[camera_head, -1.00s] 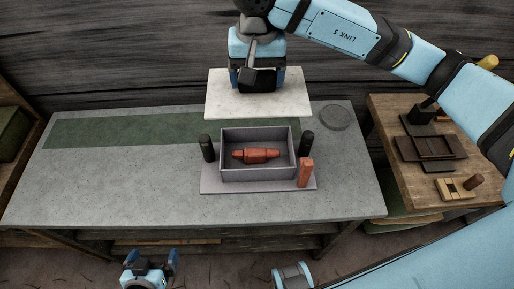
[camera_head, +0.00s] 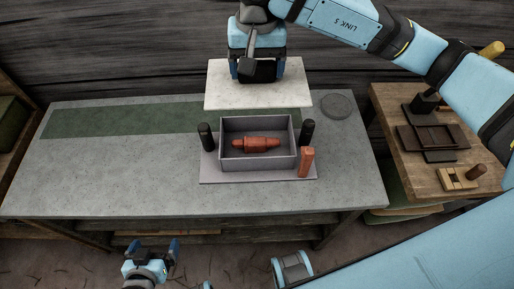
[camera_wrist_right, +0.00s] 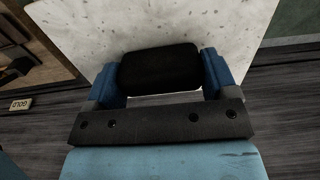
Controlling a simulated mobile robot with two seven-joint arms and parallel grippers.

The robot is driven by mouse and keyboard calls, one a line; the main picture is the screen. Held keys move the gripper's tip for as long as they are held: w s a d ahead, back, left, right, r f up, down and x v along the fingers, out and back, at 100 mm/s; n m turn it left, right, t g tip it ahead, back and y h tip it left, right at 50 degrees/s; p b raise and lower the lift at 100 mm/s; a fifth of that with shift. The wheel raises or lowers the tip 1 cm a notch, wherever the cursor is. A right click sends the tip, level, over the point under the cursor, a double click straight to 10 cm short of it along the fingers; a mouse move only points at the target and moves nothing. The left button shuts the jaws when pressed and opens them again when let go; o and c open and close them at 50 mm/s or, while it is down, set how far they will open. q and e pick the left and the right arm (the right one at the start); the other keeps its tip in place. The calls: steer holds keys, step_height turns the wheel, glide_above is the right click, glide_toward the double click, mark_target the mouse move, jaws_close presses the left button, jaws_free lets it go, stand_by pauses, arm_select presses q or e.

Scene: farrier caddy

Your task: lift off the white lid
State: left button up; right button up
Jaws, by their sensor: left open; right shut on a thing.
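The white lid (camera_head: 225,92) is a flat speckled square held in the air above the back of the grey table, behind the open box (camera_head: 259,164). My right gripper (camera_head: 258,78) is shut on the lid's dark handle. In the right wrist view the lid (camera_wrist_right: 210,30) spreads behind the black handle (camera_wrist_right: 160,70), which sits between the two blue fingers. My left gripper (camera_head: 155,256) is open and empty, low at the front, below the table's front edge. The box is uncovered and a red-brown object (camera_head: 256,144) lies inside it.
The box stands on a pale base (camera_head: 240,178) with two black posts (camera_head: 206,137) and an orange block (camera_head: 306,162). A grey disc (camera_head: 337,106) lies at the table's back right. A wooden side table (camera_head: 400,110) holds dark parts. The grey table's left side is clear.

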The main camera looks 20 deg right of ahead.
mark_target(257, 84)
arm_select(q)
steer(key=shift+w+d+f+b, duration=0.15)
steer(key=shift+f+b, duration=0.55)
steer(key=shift+b, duration=0.45)
arm_select(e)
steer(key=shift+f, duration=1.1)
arm_select(q)
steer(key=shift+w+d+f+b, duration=0.1)
steer(key=shift+f+b, duration=0.9)
steer(key=shift+b, duration=0.2)
arm_select(e)
steer(key=shift+f, duration=1.2)
arm_select(q)
steer(key=shift+w+d+b, duration=0.1)
steer(key=shift+w+b, duration=0.05)
steer(key=shift+b, duration=0.45)
arm_select(e)
steer(key=shift+f, duration=0.55)
arm_select(q)
steer(key=shift+f+b, duration=0.55)
steer(key=shift+b, duration=0.05)
arm_select(e)
steer(key=shift+f, duration=0.6)
arm_select(q)
steer(key=shift+d+b, duration=0.1)
steer(key=shift+b, duration=0.5)
arm_select(e)
steer(key=shift+f, duration=0.6)
